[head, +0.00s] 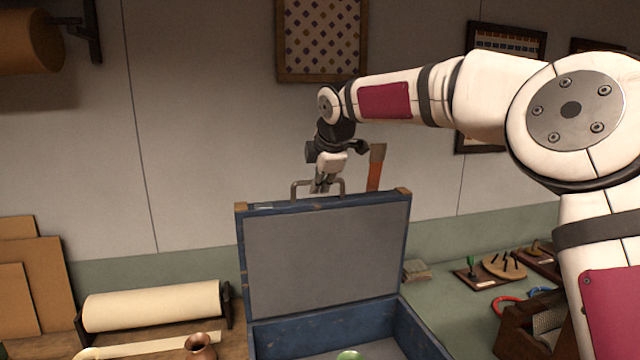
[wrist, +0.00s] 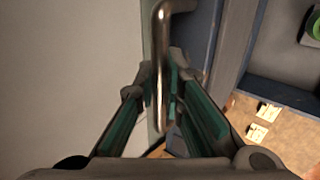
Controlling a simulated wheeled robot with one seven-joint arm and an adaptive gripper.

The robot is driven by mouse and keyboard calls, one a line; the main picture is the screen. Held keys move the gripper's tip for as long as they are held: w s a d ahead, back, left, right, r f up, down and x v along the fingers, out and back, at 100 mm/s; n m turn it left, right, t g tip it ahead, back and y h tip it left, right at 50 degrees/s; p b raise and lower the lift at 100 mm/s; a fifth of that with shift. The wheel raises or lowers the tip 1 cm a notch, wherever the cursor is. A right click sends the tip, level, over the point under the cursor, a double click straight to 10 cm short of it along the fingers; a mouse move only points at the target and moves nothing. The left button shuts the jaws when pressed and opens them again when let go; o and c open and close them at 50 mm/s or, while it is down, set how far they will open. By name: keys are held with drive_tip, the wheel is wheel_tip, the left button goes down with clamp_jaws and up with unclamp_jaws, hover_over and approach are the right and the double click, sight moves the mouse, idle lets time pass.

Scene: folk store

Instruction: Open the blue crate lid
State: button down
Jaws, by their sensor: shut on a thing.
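The blue crate (head: 322,335) stands on the counter with its lid (head: 325,262) raised to about upright, its grey inner face toward the head camera. A metal handle (head: 298,188) sticks up from the lid's top edge; it also shows in the wrist view (wrist: 162,50). My gripper (head: 321,186) is above the lid's top edge, shut on the handle. In the wrist view its fingers (wrist: 163,110) lie on both sides of the handle bar. Part of the crate's inside is out of frame below.
A green round object (head: 349,355) shows inside the crate. A paper roll (head: 152,305) and a copper-coloured vessel (head: 200,346) are to the left. Small boards with tools (head: 490,268) and a wooden box (head: 530,330) are to the right. The wall is close behind the lid.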

drive_tip(key=c, duration=1.7)
unclamp_jaws()
drive_tip(key=shift+o, duration=0.2)
drive_tip(key=v, duration=1.2)
